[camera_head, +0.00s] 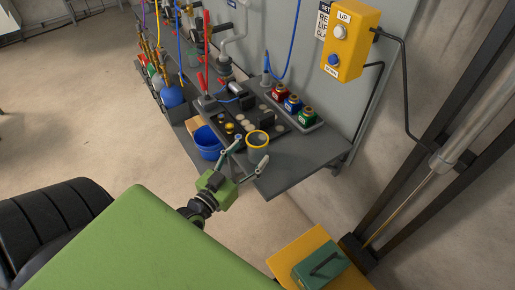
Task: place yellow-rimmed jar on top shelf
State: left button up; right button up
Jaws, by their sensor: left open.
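The yellow-rimmed jar (257,139) stands upright near the front edge of the dark grey shelf (295,167). Its body is grey and its round yellow rim faces up. My left gripper (250,151) is open, with its two fingers spread at the near side of the jar. One fingertip is to the left of the jar and the other is at its lower right. I cannot tell whether either finger touches it. My right gripper is not in view.
A blue bucket (208,150) is left of the jar. Red, blue and green small containers (292,104) sit in a tray behind it. A yellow UP control box (351,40) hangs on the panel at right. The shelf's right end is clear.

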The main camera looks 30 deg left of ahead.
aim_at(263, 137)
pick_arm(q)
jog(key=shift+w+r, duration=0.1)
jog(key=shift+w, duration=0.3)
jog(key=w+p, duration=0.1)
jog(key=w, duration=0.2)
jog(key=shift+w+a+r, duration=0.1)
jog(key=shift+w, duration=0.65)
jog(key=c, duration=1.3)
jog(key=shift+c, duration=0.2)
